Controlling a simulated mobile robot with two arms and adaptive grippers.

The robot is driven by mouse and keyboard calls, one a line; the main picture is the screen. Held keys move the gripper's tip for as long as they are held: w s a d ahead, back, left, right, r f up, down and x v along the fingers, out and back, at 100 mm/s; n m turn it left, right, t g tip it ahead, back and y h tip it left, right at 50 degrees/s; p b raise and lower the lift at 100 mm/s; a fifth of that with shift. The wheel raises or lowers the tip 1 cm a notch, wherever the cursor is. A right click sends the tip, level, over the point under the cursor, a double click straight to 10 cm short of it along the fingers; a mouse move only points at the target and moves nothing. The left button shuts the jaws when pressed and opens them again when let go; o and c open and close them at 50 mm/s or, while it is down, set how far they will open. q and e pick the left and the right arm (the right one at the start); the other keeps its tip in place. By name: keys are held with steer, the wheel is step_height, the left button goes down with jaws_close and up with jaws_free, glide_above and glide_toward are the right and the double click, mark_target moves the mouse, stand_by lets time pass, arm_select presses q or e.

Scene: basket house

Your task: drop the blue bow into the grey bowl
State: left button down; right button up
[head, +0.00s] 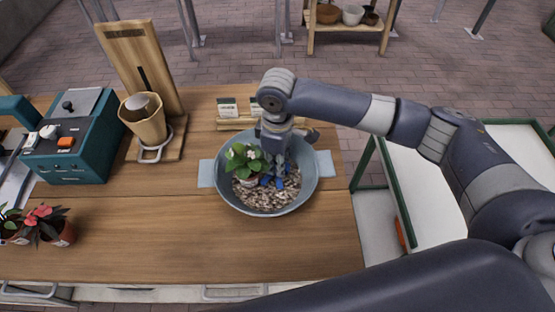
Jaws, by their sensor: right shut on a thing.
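The grey bowl (231,198), a round blue-grey dish with a flat handle on each side, stands on the wooden table. Pebbles cover its bottom. A small potted plant with green leaves and white flowers (248,160) stands inside it at the left. The blue bow (280,180) is low inside the bowl, to the right of the plant. My right gripper (276,167) reaches down into the bowl from above and is shut on the blue bow. Its fingertips are small and partly hidden. My left gripper is out of view.
A teal machine (72,137) and a wooden stand with a cone-shaped pot (147,121) are at the table's left. A red-flowered plant (54,226) stands at the front left. Small cards on a wooden strip (236,124) stand behind the bowl. The table's front middle is clear.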

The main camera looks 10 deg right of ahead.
steer(key=shift+f, duration=0.5)
steer(key=o, duration=0.6)
steer(key=shift+o, duration=0.2)
steer(key=shift+r, duration=0.1)
step_height(320, 180, up, 13)
steer(key=b, duration=0.2)
steer(key=shift+b, duration=0.35)
